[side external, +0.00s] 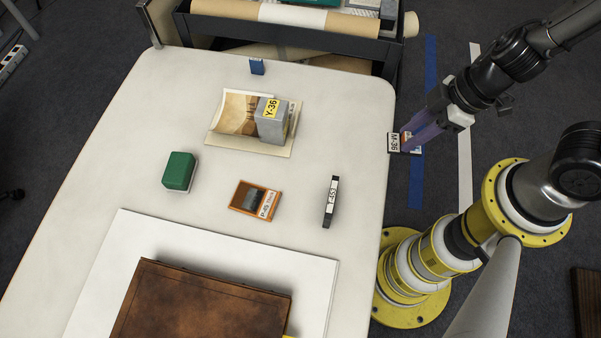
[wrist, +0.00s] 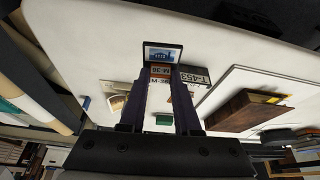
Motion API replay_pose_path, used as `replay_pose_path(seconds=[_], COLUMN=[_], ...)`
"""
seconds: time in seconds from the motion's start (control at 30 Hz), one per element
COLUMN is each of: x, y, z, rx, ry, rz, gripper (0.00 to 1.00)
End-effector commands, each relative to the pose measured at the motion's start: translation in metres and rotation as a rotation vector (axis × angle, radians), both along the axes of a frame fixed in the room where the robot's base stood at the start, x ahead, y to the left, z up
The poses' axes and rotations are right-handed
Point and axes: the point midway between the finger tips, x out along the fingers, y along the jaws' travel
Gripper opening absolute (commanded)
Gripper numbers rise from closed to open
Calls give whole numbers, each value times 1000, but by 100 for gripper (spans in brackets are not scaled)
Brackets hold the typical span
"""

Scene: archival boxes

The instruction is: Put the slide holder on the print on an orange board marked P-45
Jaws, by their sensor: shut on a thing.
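My gripper (side external: 412,137) is off the right edge of the table in the side view, shut on a small dark-framed slide holder (side external: 394,143) with a white label that reads M-36. In the wrist view the slide holder (wrist: 163,53) shows a blue picture between the fingertips of my gripper (wrist: 162,75). The orange board (side external: 241,208) lies flat near the middle of the table, with a dark grey print (side external: 254,198) on it and a white label that seems to read P-45. The held holder is well to the right of this board and apart from it.
A black label-edged block (side external: 331,202) stands between the board and my gripper. A green box (side external: 179,171) is left of the board. A grey block marked Y-36 (side external: 270,126) sits on an open folder (side external: 222,137). A brown leather book (side external: 200,302) lies on a white sheet (side external: 312,275) in front.

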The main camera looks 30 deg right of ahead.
Motion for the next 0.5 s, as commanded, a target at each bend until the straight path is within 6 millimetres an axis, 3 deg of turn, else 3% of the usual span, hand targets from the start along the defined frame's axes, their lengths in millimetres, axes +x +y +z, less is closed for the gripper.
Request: replay_pose_path(seconds=[0.23, 0.5], x=[22, 48], y=[11, 71], z=[10, 19], rx=[0, -1], ry=[-1, -3], rz=[-89, -15], gripper=[0, 0])
